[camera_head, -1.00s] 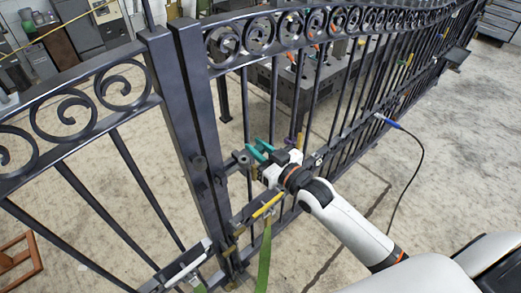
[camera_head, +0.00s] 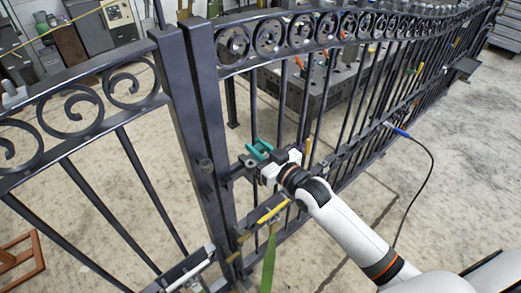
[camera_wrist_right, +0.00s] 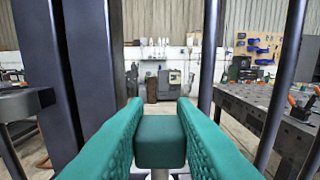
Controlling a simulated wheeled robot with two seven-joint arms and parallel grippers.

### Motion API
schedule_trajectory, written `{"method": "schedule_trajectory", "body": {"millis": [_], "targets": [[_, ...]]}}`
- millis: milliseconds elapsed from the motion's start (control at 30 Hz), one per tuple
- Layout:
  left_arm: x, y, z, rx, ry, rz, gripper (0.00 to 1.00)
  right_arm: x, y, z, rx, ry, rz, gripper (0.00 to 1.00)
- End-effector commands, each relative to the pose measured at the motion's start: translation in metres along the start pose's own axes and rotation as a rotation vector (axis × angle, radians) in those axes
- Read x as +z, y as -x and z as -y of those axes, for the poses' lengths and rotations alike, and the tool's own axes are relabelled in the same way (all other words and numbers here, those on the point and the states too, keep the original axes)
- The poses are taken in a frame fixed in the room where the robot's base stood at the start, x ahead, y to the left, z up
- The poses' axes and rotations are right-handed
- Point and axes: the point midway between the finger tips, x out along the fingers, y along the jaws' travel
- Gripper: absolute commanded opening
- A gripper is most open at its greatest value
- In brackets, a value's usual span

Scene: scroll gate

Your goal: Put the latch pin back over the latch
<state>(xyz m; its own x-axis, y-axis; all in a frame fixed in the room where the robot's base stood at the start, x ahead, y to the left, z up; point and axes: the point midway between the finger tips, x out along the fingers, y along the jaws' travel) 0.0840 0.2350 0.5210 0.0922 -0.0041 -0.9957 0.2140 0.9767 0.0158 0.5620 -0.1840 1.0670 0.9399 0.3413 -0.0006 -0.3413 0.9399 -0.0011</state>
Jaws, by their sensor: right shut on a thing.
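My right gripper (camera_head: 262,150) has teal fingers and is at the gate just right of the thick dark posts. In the right wrist view its fingers (camera_wrist_right: 160,135) are closed on a dark block (camera_wrist_right: 160,143), apparently the head of the latch pin. A thin stem shows below the block; its lower end is out of sight. A dark bracket (camera_head: 243,164), probably part of the latch, juts from the post side close left of the fingers. I cannot tell whether pin and latch touch. My left gripper is not in view.
A yellow piece (camera_head: 273,212) and green strap (camera_head: 268,262) hang below. A workbench (camera_wrist_right: 260,115) stands beyond.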

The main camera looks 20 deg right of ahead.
Motion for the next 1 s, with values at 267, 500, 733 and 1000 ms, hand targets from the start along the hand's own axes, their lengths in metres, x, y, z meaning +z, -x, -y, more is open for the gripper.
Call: {"method": "schedule_trajectory", "body": {"millis": [267, 500, 733, 1000], "targets": [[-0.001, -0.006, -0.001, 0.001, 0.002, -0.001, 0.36, -0.002, -0.009, 0.000, 0.001, 0.000, 0.002, 0.00], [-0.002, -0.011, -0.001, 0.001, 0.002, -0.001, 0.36, -0.004, -0.015, 0.000, 0.000, -0.001, 0.003, 0.00], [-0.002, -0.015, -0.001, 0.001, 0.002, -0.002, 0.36, -0.006, -0.022, 0.000, 0.000, -0.001, 0.001, 0.00], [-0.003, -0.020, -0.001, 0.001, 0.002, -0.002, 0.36, -0.008, -0.030, 0.000, 0.000, 0.000, 0.002, 0.00]]}}
